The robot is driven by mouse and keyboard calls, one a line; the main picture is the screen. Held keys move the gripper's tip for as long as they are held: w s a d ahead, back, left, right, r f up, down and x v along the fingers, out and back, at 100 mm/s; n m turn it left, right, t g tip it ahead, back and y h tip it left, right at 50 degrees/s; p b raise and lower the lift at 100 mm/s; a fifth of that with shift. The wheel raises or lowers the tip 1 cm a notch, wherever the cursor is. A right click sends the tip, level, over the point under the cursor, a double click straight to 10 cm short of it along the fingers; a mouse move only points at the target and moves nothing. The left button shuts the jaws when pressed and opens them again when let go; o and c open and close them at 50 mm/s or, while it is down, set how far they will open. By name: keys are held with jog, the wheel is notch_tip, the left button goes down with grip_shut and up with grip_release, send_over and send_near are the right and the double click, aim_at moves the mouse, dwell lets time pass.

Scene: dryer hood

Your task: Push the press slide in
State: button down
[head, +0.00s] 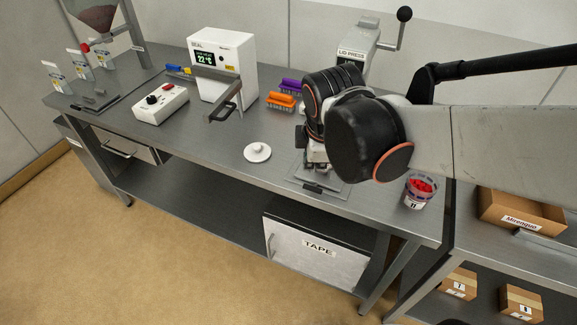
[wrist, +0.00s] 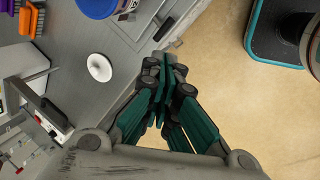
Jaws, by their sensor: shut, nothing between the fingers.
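The lid press (head: 355,48) stands at the back of the bench, partly hidden by my arm. Its flat grey press slide (head: 332,188) reaches out to the bench's front edge, with a dark handle (head: 313,188) at the near end. In the wrist view the slide (wrist: 143,22) lies at the top, and its dark handle (wrist: 163,29) is just beyond my fingertips. My gripper (wrist: 168,58) is shut and empty, close to the handle and the bench edge. I cannot tell whether it touches the handle. In the head view my arm mostly hides the gripper.
A white knobbed lid (head: 257,152) lies left of the slide. A tub of red pieces (head: 420,188) stands to the right. Orange and purple brushes (head: 280,101), a sealer (head: 221,62) and a control box (head: 160,104) are further left. Floor in front of the bench is clear.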

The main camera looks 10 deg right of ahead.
jog(key=w+a+f+n+g+h, duration=0.1)
jog(key=w+a+f+n, duration=0.35)
jog(key=n, duration=0.45)
jog(key=n+g+b, duration=0.1)
jog(key=n+b, duration=0.3)
jog(key=b, duration=0.3)
send_near(295, 183)
jog(key=s+f, duration=0.1)
jog(key=f, duration=0.1)
jog(key=s+a+f, duration=0.1)
jog(key=f, duration=0.1)
jog(key=s+a+f, duration=0.1)
jog(key=f, duration=0.1)
jog(key=shift+a+f, duration=0.15)
jog(key=shift+f, duration=0.1)
jog(key=w+d, duration=0.2)
jog(key=shift+w+r+p, duration=0.15)
jog(key=shift+w+p, duration=0.1)
jog(key=shift+p, duration=0.05)
jog(key=shift+w+d, duration=0.2)
jog(key=shift+w, duration=0.15)
